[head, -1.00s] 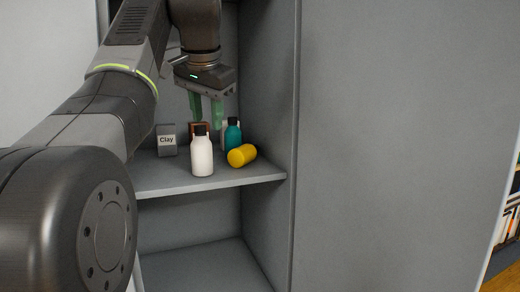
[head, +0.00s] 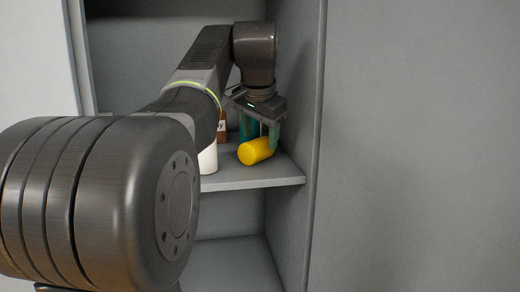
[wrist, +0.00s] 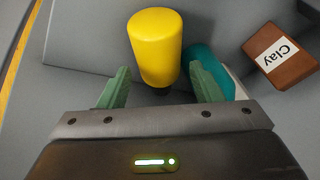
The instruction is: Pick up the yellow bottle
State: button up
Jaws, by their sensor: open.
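The yellow bottle (head: 255,151) lies on its side on the cabinet shelf, near the right wall. In the wrist view the yellow bottle (wrist: 155,45) shows its rounded body, with a dark cap end toward my gripper. My gripper (head: 262,135) points down at the bottle. Its green fingers are apart in the wrist view (wrist: 160,85), with the cap end of the bottle between them in the picture. I cannot tell whether the fingers touch it.
A teal bottle (wrist: 205,62) stands close beside the right finger in the wrist view. A brown box labelled Clay (wrist: 280,57) is farther right. A white bottle (head: 208,160) is partly hidden by my arm. The cabinet's right wall (head: 290,85) is close.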

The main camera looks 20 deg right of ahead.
aim_at(260, 140)
jog(key=x, duration=0.3)
jog(key=shift+f, duration=0.25)
jog(key=c, duration=0.9)
jog(key=shift+o, duration=0.2)
jog(key=shift+r, duration=0.2)
